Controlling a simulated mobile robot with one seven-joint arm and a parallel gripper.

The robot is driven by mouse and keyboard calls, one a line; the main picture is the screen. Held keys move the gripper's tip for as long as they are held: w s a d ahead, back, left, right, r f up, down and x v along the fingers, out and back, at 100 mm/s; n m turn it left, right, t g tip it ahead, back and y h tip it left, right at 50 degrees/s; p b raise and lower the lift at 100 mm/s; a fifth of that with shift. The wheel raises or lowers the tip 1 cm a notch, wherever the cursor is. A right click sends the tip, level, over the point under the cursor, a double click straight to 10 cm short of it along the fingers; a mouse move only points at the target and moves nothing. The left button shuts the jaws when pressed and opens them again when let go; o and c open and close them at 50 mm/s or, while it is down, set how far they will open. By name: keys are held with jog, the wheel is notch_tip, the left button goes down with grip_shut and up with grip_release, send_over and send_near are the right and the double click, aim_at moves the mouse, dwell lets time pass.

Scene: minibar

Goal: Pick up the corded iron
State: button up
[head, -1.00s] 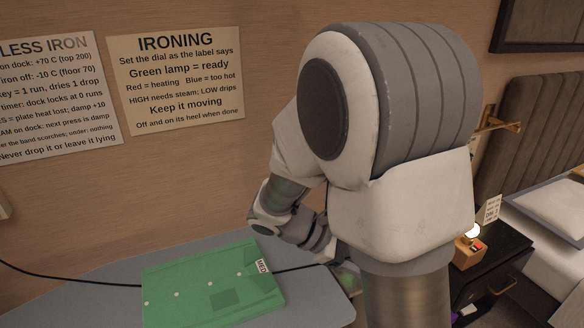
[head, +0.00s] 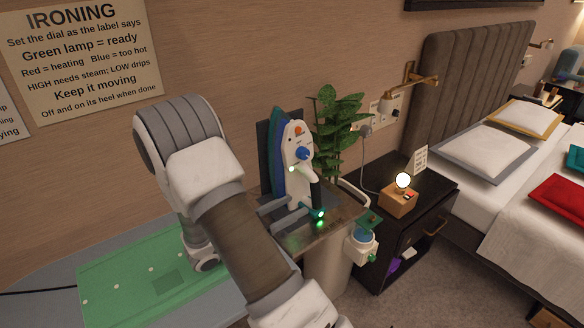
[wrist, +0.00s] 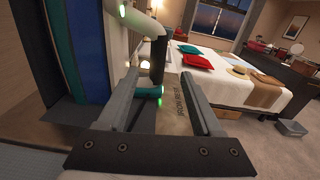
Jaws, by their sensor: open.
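An iron (head: 299,145) with a white body, blue dial and dark handle stands upright on a rest plate at the end of the ironing board. I take it as the corded iron; no cord clearly joins it in view. The dark handle (wrist: 158,58) shows in the wrist view, with a teal part at its lower end and green lights near it. My gripper (wrist: 159,78) is open, its two grey fingers reaching toward the handle from either side. The teal part lies between the fingertips; I cannot tell whether they touch. My forearm hides the gripper's base in the head view.
A green cloth (head: 140,270) lies on the ironing board. Blue and teal upright panels (wrist: 65,50) stand close on the left of my fingers. A plant (head: 338,125) is behind the iron. A nightstand (head: 430,190) with a lit lamp stands to the right, then the bed.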

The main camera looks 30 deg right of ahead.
jog(key=d, duration=0.3)
jog(key=w+d, duration=0.1)
jog(key=d, duration=0.7)
jog(key=shift+w+d+f, duration=0.15)
jog(key=shift+d, duration=0.1)
grip_shut()
